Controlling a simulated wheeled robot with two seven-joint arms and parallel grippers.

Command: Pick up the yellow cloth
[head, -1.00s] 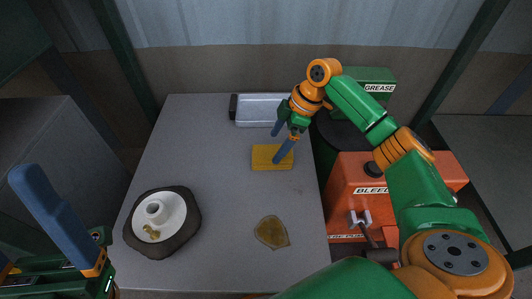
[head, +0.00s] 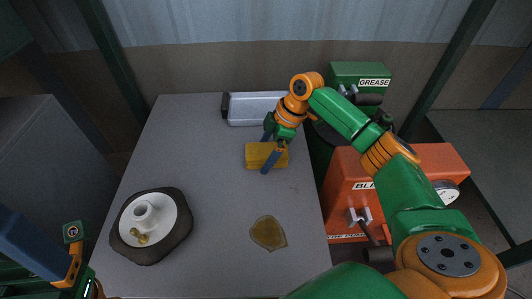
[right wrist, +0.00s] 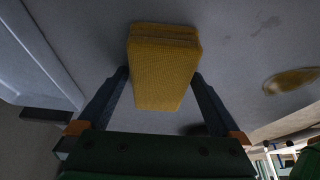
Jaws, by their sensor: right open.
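The yellow cloth (head: 252,156) is a folded, ribbed block on the grey table, right of the middle. In the right wrist view the cloth (right wrist: 163,72) lies between the two blue fingers of my right gripper (right wrist: 163,88). In the head view my right gripper (head: 269,153) is open, its fingers down around the cloth, with part of the cloth hidden behind them. I cannot tell whether the fingers touch it. My left gripper (head: 55,255) is at the lower left, far from the cloth, with only part of it showing.
A wheel-like disc with a white hub (head: 165,215) lies on the table (head: 215,190) at left. A brown stain-like patch (head: 268,233) is near the front. A silver tray (head: 250,106) lies at the back. A red machine (head: 345,205) and a green grease box (head: 350,75) stand right.

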